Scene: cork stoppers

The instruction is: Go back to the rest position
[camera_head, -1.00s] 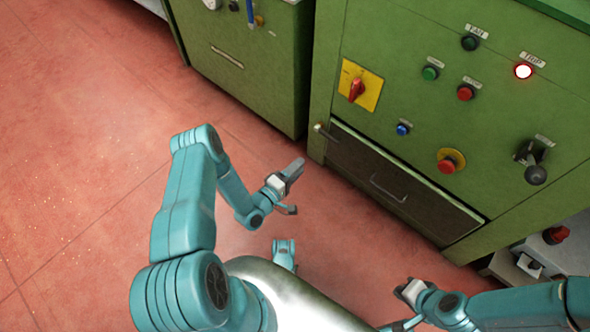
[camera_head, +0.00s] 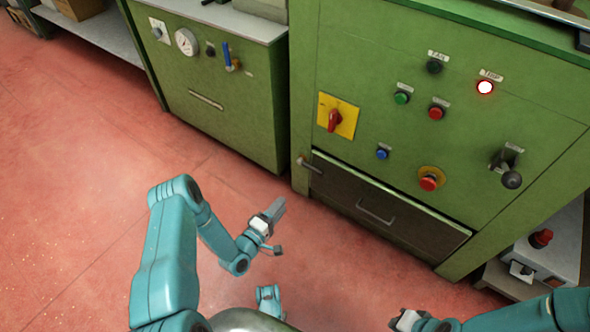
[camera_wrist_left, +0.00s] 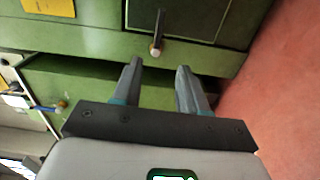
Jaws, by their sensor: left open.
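My left gripper (camera_head: 276,230) is open and empty, held over the red floor in front of the green cabinets. Its two fingers (camera_wrist_left: 158,84) also show apart in the left wrist view, with nothing between them. Beyond the fingertips in that view is a dark door handle (camera_wrist_left: 157,46). My right gripper (camera_head: 402,320) is at the bottom edge of the head view, partly cut off; its jaws are too unclear to judge. No cork stoppers show.
A green control cabinet (camera_head: 380,55) carries a lit TRIP lamp (camera_head: 485,87), a red switch on a yellow plate (camera_head: 337,116), several buttons and a black-knobbed lever (camera_head: 510,178). A dark drawer (camera_head: 385,207) is shut below. A grey box (camera_head: 545,260) stands right. Floor at left is clear.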

